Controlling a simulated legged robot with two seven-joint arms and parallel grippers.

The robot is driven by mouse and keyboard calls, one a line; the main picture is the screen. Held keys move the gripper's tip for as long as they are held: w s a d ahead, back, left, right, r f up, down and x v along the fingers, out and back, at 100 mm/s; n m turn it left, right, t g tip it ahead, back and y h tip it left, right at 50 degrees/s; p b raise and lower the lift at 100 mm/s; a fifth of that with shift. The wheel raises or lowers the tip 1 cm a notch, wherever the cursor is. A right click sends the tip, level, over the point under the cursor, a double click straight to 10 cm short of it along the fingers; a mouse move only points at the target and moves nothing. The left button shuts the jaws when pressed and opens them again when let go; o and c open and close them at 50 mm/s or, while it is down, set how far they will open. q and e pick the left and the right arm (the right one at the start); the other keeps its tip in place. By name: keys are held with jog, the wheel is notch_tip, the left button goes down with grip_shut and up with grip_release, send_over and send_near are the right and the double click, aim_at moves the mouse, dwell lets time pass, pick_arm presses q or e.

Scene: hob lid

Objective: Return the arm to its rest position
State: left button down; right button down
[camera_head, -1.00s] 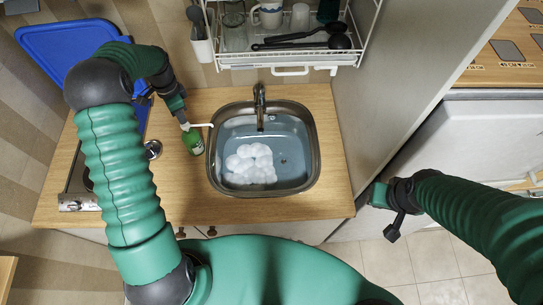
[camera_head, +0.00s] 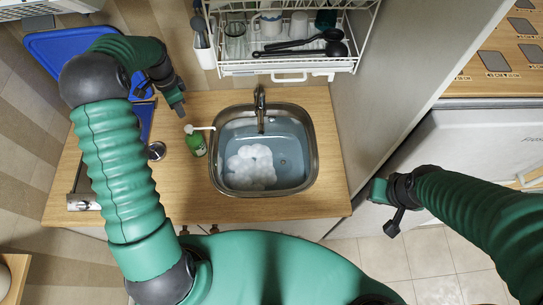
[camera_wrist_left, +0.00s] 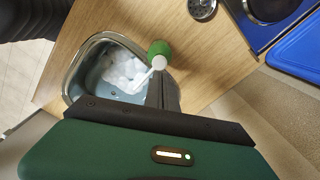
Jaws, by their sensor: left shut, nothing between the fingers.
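My left gripper (camera_head: 179,110) is shut and empty, hanging above the wooden counter at the left of the sink. It also shows in the left wrist view (camera_wrist_left: 163,98). A green bottle with a white pump spout (camera_head: 196,143) stands upright on the counter, just below and right of the gripper in the head view, with a gap between them. The bottle shows beyond my fingers in the wrist view (camera_wrist_left: 158,48). My right gripper (camera_head: 378,191) is at the right, beyond the counter's edge; its finger opening cannot be made out.
The sink (camera_head: 312,178) holds water and white foam. A dish rack (camera_head: 290,68) with cups and utensils hangs above it. A blue panel (camera_head: 50,45) stands at the back left, partly behind my left arm. A tall grey panel (camera_head: 395,70) bounds the counter's right side.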

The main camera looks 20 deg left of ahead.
pick_arm(q)
jog(key=shift+d+f, duration=0.2)
jog(key=s+d+f+n+t+b, duration=0.1)
jog(key=s+d+f+n+b, duration=0.1)
jog(key=s+d+f+b, duration=0.2)
jog(key=s+d+f+n+b, duration=0.3)
jog(key=s+d+b, duration=0.3)
jog(key=d, duration=0.5)
jog(key=s+d+f+n+t+b, duration=0.1)
jog(key=s+d+f+n+b, duration=0.2)
jog(key=s+d+f+b, duration=0.2)
jog(key=s+d+b, duration=0.1)
jog(key=d+b, duration=0.2)
jog(key=b, duration=0.1)
jog(key=shift+d+f+t, duration=0.25)
jog(key=shift+f+t, duration=0.05)
jog(key=shift+f, duration=0.1)
jog(key=shift+a, duration=0.15)
